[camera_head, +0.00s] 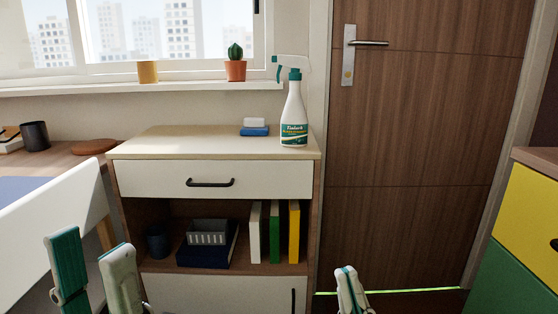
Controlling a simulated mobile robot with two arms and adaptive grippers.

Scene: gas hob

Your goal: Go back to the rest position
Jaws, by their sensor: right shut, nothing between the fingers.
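My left gripper (90,247) is at the lower left, in front of the white chair back and the low cabinet. Its two green and grey fingers stand apart with nothing seen between them. My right gripper (348,280) is at the bottom, right of the cabinet and in front of the door. Its fingers are together and hold nothing. Only the finger ends of both grippers show; the rest is cut off by the bottom edge.
A low cabinet (160,182) carries a spray bottle (294,115) and a blue and white sponge (255,128). Its open shelf holds several books and a grey basket (208,232). A white chair (50,235) stands left, a wooden door (420,130) behind, a yellow-green cabinet (525,215) right.

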